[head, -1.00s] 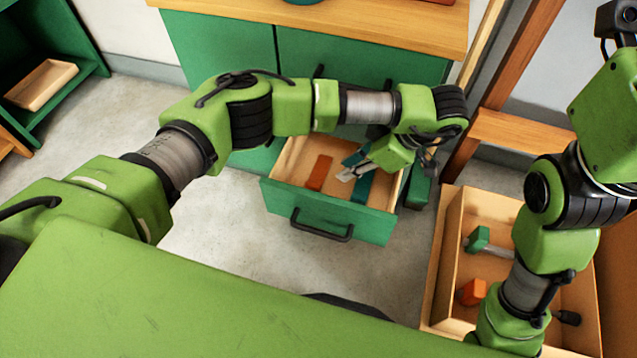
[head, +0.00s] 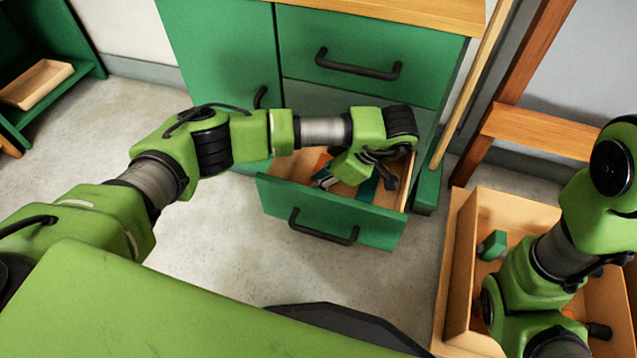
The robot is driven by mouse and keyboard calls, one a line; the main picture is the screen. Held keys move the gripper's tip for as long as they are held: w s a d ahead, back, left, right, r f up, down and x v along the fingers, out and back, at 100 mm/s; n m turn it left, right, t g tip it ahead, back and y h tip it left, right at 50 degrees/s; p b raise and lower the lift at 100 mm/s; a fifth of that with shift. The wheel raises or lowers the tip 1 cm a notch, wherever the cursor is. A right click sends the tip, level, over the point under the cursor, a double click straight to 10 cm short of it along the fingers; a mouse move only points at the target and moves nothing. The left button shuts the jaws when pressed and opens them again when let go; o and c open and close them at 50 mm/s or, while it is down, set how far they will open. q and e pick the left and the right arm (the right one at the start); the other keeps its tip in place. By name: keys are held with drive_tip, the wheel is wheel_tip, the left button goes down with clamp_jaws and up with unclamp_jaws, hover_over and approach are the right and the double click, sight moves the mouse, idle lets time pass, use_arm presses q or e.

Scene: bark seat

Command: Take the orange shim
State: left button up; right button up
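The orange shim (head: 323,161) lies in the open green drawer (head: 328,224), and only a small part of it shows past my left arm. My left gripper (head: 325,181) reaches down into the drawer from the right, with its pale fingertips just in front of the shim. Whether the fingers touch the shim, or are open or shut, cannot be made out. Teal pieces (head: 369,187) lie in the drawer beneath and beside the gripper.
The drawer sits low in a green cabinet (head: 365,55) with a wooden top. A wooden crate (head: 455,270) at the right holds a green-headed tool (head: 492,245), partly behind my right arm. A wooden post (head: 520,75) stands behind. The floor left of the drawer is clear.

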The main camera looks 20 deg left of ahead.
use_arm(q)
drive_tip(key=shift+a+f, duration=0.2)
drive_tip(key=shift+f, duration=0.15)
drive_tip(key=c, duration=0.5)
drive_tip(key=shift+r, duration=0.15)
